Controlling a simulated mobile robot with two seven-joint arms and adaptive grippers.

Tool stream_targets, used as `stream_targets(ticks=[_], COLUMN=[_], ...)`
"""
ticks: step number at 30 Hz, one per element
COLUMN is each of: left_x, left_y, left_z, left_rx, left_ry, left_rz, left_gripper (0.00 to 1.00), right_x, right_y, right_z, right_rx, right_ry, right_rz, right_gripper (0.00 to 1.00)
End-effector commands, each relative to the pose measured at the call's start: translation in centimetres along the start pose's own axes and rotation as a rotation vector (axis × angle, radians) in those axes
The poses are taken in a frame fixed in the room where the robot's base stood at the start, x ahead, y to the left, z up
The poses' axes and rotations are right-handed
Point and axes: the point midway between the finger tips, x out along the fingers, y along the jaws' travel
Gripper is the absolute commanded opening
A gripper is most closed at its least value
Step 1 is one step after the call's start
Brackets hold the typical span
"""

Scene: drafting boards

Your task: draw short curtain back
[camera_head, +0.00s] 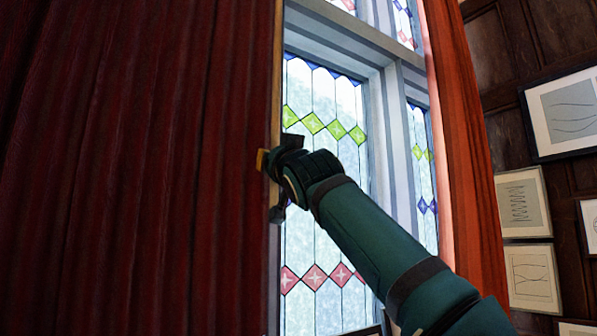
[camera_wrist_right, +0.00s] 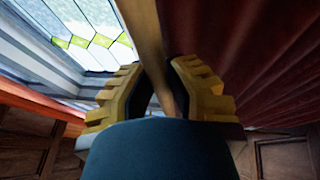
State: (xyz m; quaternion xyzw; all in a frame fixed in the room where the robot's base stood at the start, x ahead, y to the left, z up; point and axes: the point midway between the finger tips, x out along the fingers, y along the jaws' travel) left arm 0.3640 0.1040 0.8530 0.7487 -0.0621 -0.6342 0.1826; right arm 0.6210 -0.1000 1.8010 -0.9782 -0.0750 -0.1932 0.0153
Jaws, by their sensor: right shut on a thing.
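A dark red pleated curtain (camera_head: 140,160) fills the left of the head view and hangs over the left part of the window. A tan upright strip (camera_head: 277,70) runs along its right edge. My right gripper (camera_head: 266,165) is at this edge, about halfway up the picture. In the right wrist view its yellow-backed fingers (camera_wrist_right: 159,80) are closed on either side of the tan strip (camera_wrist_right: 146,30), with the red curtain (camera_wrist_right: 250,50) to the right. The curtain's lower end is out of view, so its length does not show. My left gripper is not in view.
The leaded window (camera_head: 322,200) with coloured diamonds is uncovered right of the strip. An orange-red curtain (camera_head: 468,150) hangs at its right side. Framed drawings (camera_head: 573,112) hang on the dark panelled wall (camera_head: 505,55) at the right. My right arm crosses before the window.

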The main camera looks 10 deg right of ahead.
Motion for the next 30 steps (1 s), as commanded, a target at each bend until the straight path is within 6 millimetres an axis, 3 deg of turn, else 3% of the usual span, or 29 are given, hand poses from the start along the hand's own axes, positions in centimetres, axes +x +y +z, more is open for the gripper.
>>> stream_targets(ticks=[6, 14, 24, 30], left_x=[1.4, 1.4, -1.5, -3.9], left_y=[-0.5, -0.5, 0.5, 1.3], left_z=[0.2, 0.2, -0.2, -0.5], left_rx=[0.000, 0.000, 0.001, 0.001], left_ry=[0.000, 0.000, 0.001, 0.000], left_rz=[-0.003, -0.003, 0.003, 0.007], left_gripper=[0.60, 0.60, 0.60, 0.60], right_x=[-1.1, -2.6, -4.7, -5.7], right_y=[-5.8, -14.6, -26.3, -31.9], right_z=[-0.5, -1.3, -2.6, -3.1], right_rx=[0.001, -0.002, -0.004, -0.004], right_ry=[0.007, 0.007, 0.007, 0.007], right_rz=[-0.007, -0.007, -0.005, -0.003], right_gripper=[0.00, 0.00, 0.00, 0.00])
